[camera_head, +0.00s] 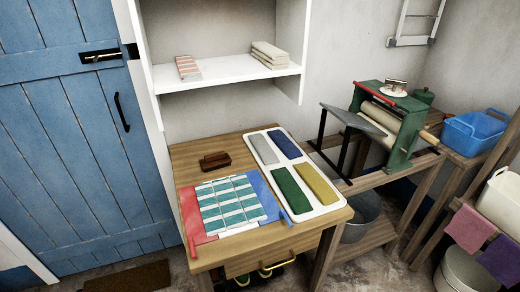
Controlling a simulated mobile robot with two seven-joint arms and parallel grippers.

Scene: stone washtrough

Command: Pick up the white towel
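A folded off-white towel (270,52) lies on the white wall shelf, towards its right end. It looks like a small stack of layers, and it is the thing here that best fits a white towel. A red-and-pale striped folded cloth (188,67) lies on the same shelf (225,72), to its left and apart from it. Neither of my grippers shows in the head view, and nothing is seen touching the towel.
A wooden table (190,158) below holds a white tray (322,211) with grey, blue, green and yellow pieces, a teal-striped panel (230,203) and a brown block (214,161). A green roller machine (405,135) and blue tub (472,130) stand right.

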